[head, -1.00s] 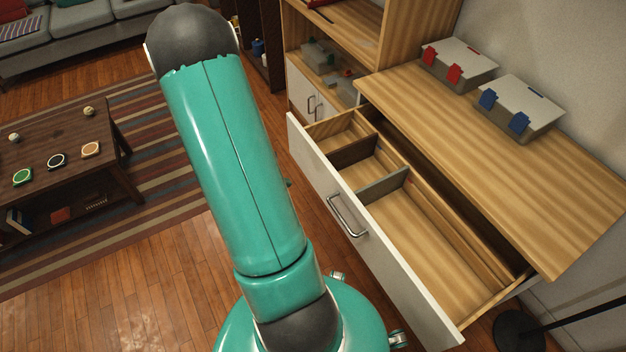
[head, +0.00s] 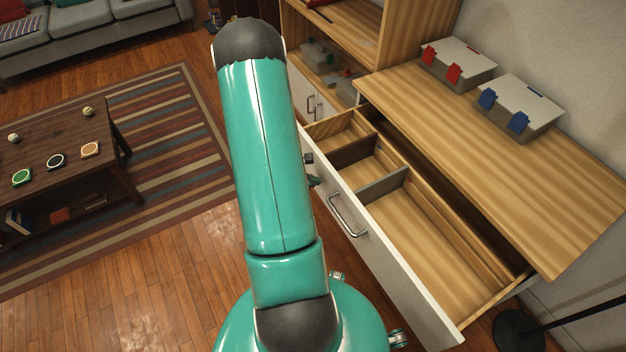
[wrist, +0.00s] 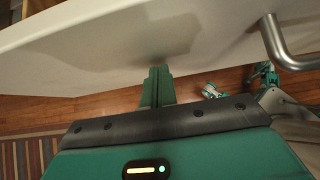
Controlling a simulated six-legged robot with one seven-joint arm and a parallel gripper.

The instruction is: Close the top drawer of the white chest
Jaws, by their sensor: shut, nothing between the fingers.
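The chest (head: 560,215) has a wood top and stands at the right in the head view. Its top drawer (head: 420,290) is pulled well out, showing an empty wooden inside with dividers. The drawer's white front carries a metal handle (head: 347,216). In the wrist view the white front (wrist: 80,45) fills the upper part, with the handle (wrist: 282,45) at the upper right. My gripper (wrist: 157,72) is shut and empty, its fingertips close to the front, left of the handle; I cannot tell if they touch. In the head view my arm mostly hides it.
Two grey cases, one with red latches (head: 457,63) and one with blue latches (head: 520,106), sit on the chest top. A wooden shelf unit (head: 345,40) stands behind. A low table (head: 60,140) is at the left. A black lamp base (head: 518,330) is at the lower right.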

